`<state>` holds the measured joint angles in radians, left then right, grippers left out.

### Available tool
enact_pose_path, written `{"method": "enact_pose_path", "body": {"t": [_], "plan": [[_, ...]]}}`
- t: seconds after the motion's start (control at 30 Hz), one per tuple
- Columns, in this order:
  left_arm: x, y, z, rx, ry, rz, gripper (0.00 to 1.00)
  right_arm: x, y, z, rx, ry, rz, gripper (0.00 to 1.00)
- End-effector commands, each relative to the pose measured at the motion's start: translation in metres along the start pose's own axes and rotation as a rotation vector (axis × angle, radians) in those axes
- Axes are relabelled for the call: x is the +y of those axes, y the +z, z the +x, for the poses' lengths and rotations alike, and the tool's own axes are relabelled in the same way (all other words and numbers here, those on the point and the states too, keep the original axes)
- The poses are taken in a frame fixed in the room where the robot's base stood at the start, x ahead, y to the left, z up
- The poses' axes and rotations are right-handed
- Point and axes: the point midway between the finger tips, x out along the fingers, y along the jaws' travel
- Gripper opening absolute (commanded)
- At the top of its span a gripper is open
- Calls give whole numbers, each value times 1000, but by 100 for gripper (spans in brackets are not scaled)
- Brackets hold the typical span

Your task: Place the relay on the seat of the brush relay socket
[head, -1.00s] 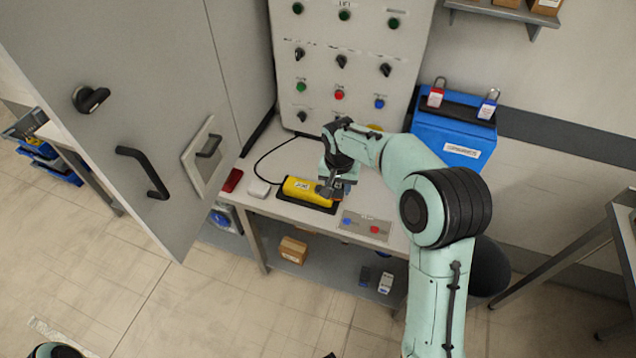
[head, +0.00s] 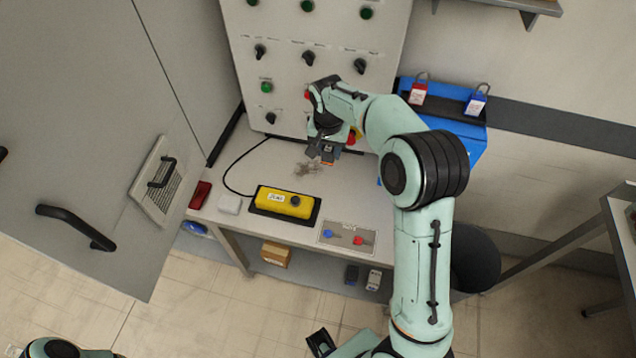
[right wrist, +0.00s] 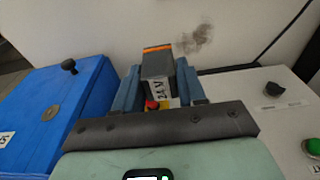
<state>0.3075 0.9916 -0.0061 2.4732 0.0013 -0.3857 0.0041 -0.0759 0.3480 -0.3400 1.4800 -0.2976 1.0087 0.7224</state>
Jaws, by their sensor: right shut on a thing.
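My right gripper (head: 326,158) is above the back of the light worktop, in front of the control panel. It is shut on the relay, a dark grey block with an orange stripe. In the right wrist view the relay (right wrist: 157,70) stands between the two blue-grey fingers of the right gripper (right wrist: 160,88), with a "24 V" label facing the camera. I cannot make out a brush relay socket or its seat in either view.
The worktop (head: 276,165) carries a yellow control box (head: 280,201), a white block (head: 230,204), a red item (head: 200,195) and a plate with blue and red knobs (head: 343,235). A control panel (head: 285,45) stands behind, a blue box (head: 470,133) right, a grey door (head: 90,150) left.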

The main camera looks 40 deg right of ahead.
Motion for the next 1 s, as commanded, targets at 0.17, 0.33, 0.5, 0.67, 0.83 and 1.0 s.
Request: {"method": "enact_pose_path", "body": {"t": [0.17,0.33,0.5,0.67,0.83,1.0], "plan": [[-3,2,6,-4,-1,-1,43,2,8,53,-4,5,0,9],[-4,2,9,-5,-1,-1,43,1,12,92,-3,4,0,9],[-4,3,10,-5,-1,-1,43,0,14,111,0,1,0,9],[-4,3,10,-5,-2,-1,43,0,15,122,-1,1,0,9],[-5,3,11,-6,-2,-2,43,1,19,148,-2,3,0,9],[-5,3,11,-6,-2,-1,43,0,19,156,1,-1,0,9]]}}
